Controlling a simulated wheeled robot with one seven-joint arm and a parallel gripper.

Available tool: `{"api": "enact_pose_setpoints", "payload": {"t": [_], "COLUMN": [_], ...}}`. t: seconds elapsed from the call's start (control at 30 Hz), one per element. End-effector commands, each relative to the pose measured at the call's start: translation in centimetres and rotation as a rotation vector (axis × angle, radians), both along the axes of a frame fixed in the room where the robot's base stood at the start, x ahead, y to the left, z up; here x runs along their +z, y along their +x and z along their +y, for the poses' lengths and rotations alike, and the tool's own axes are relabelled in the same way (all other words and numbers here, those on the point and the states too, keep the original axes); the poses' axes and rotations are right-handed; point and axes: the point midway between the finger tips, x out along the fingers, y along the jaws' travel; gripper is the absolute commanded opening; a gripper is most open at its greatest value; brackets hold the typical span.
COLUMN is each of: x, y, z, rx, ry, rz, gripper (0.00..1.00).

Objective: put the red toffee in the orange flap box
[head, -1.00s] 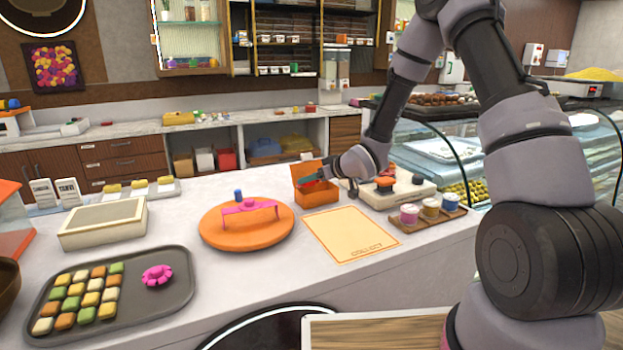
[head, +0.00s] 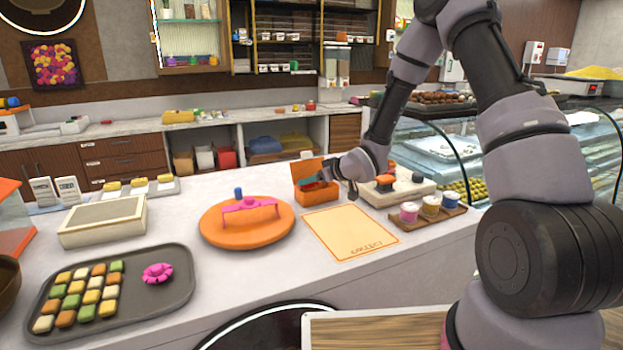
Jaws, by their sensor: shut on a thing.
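The orange flap box (head: 318,196) stands on the white counter near its back edge, with its flap (head: 306,170) raised at the back. My gripper (head: 318,182) reaches in from the right, low over the box opening and in front of the flap. A teal piece shows at its fingertips. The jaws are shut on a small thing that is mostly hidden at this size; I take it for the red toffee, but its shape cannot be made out. I see no separate red toffee on the counter.
An orange turntable (head: 245,233) with a pink handled piece stands left of the box. An orange-bordered mat (head: 350,233) lies in front. A pale board (head: 412,191) and a wooden tray of cups (head: 440,217) are right. A grey sweets tray (head: 178,283) is front left.

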Motion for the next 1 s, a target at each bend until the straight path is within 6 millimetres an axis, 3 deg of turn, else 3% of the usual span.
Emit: {"api": "enact_pose_setpoints", "payload": {"t": [0.67, 0.7, 0.77, 1.0], "x": [-0.85, -0.85, -0.85, -0.86], "y": [0.0, 0.0, 0.0, -0.01], "z": [-0.01, -0.01, -0.01, -0.01], "rx": [0.0, 0.0, 0.0, 0.0], "ry": [0.0, 0.0, 0.0, 0.0], "rz": [0.0, 0.0, 0.0, 0.0], "gripper": [0.07, 0.72, 0.95, 0.95]}}
